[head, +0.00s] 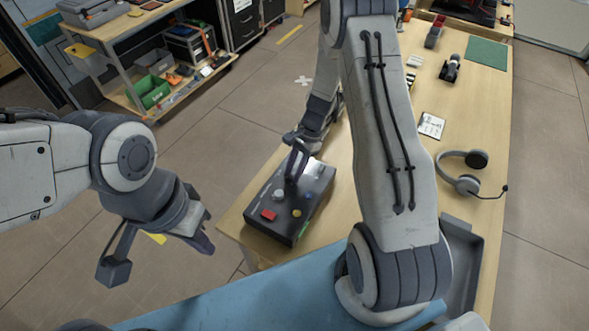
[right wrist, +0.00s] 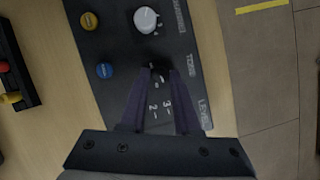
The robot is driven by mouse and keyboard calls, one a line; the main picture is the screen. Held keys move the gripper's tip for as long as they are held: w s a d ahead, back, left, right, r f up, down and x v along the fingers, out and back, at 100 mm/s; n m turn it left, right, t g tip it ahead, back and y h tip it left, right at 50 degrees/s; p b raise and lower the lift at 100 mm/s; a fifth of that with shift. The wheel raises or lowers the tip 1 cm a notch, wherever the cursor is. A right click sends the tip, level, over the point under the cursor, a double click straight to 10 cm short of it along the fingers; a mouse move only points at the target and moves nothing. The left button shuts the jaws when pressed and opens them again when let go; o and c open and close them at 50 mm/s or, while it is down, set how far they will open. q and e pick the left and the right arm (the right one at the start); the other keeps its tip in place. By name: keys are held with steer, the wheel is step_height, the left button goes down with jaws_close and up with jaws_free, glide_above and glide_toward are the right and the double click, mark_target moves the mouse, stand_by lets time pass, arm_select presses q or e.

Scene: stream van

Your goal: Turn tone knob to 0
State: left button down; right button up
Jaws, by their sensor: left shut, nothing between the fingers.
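A dark control box (head: 262,222) lies on the wooden table, with a red button, a white knob and yellow and blue buttons on top. In the right wrist view the white knob (right wrist: 146,20) is at the top, and a dark knob (right wrist: 158,70) is beside the TONE label. My right gripper (head: 297,160) is down at the box; its fingers (right wrist: 158,82) stand apart on either side of the dark knob and partly hide it. Whether they touch it is unclear. Its pointer is not readable. My left gripper (head: 207,243) is shut and empty, left of the box.
A headset (head: 465,184), a white card (head: 431,125) and a grey tray (head: 461,265) are on the table right of my right arm. A blue surface (head: 240,303) is in front. A shelf (head: 150,62) stands at the back left, with open floor between.

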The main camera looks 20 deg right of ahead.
jaws_close()
steer(key=n, duration=0.2)
steer(key=n+g, duration=0.1)
steer(key=shift+w+a+n+h, duration=0.1)
steer(key=shift+w+n+h, duration=0.15)
steer(key=shift+n+h, duration=0.05)
steer(key=n+g, duration=0.1)
steer(key=n, duration=0.1)
steer(key=shift+w+a+n+h, duration=0.1)
steer(key=shift+n+h, duration=0.2)
steer(key=shift+h, duration=0.1)
steer(key=n, duration=0.2)
steer(key=n+h, duration=0.1)
steer(key=n, duration=0.1)
steer(key=shift+w+a+n+g, duration=0.1)
steer(key=shift+a+n+g, duration=0.05)
steer(key=shift+n+g, duration=0.2)
steer(key=n+h, duration=0.1)
steer(key=n, duration=0.1)
steer(key=n+h, duration=0.1)
steer(key=n, duration=0.1)
steer(key=shift+a+r+n, duration=0.1)
steer(key=shift+a+n, duration=0.1)
steer(key=shift+n, duration=0.15)
steer(key=shift+w, duration=0.1)
